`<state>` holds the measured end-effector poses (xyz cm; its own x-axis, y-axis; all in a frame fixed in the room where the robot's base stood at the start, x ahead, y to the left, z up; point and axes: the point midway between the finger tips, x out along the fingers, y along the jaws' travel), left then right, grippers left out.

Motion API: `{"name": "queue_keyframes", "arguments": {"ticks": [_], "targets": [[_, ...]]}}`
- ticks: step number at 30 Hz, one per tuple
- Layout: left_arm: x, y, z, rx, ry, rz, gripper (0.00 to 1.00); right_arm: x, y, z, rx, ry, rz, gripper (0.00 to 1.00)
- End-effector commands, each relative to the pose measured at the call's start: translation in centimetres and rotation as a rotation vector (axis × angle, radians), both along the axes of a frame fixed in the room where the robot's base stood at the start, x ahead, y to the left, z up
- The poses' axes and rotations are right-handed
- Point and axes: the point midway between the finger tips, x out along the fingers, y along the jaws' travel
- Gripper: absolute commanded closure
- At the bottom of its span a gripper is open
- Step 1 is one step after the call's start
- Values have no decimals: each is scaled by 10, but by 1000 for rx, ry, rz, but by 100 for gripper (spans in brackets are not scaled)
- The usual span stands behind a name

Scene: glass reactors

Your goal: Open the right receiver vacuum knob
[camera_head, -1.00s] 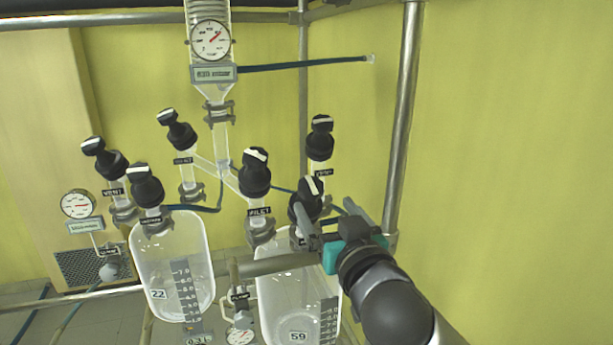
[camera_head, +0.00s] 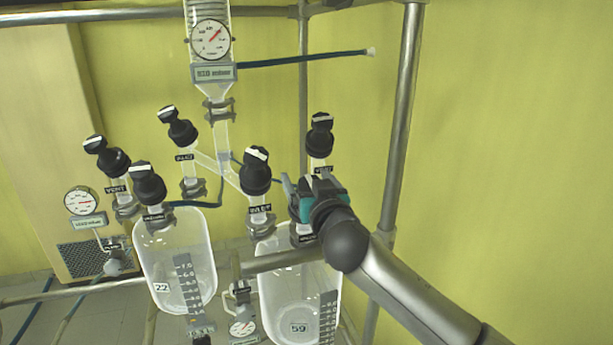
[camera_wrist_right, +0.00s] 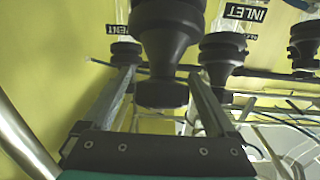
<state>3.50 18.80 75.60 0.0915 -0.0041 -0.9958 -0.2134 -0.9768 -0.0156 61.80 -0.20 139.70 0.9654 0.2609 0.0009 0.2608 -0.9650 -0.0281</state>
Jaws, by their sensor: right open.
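The right receiver (camera_head: 288,290) is a clear vessel at the lower middle of the head view. Its vacuum knob is hidden there behind my right gripper (camera_head: 298,184); only the clamp and label area (camera_head: 302,234) shows below. In the right wrist view, a black knob (camera_wrist_right: 165,50), which looks like the vacuum knob, stands between the two open fingers of the gripper (camera_wrist_right: 162,78). A gap shows beside the right finger; I cannot tell whether the left finger touches the knob. My left gripper is not in view.
The inlet knob (camera_head: 256,170) stands close left of the gripper, and the vent knob (camera_head: 320,135) stands just behind it. A metal post (camera_head: 400,130) rises to the right. The left receiver (camera_head: 180,262) and its knobs are further left.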

Motion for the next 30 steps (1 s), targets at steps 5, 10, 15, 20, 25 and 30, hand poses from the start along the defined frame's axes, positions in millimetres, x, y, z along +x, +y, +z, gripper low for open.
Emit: {"name": "queue_keyframes", "arguments": {"ticks": [5,10,15,20,25,30], "targets": [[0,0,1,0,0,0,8,5,2,0,0,1,0,8],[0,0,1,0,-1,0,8,6,2,0,1,1,1,8],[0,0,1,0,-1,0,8,6,2,0,0,1,1,15],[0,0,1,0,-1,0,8,6,2,0,0,1,0,33],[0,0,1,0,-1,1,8,6,2,0,0,1,0,52],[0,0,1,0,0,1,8,6,1,0,0,1,0,71]]}}
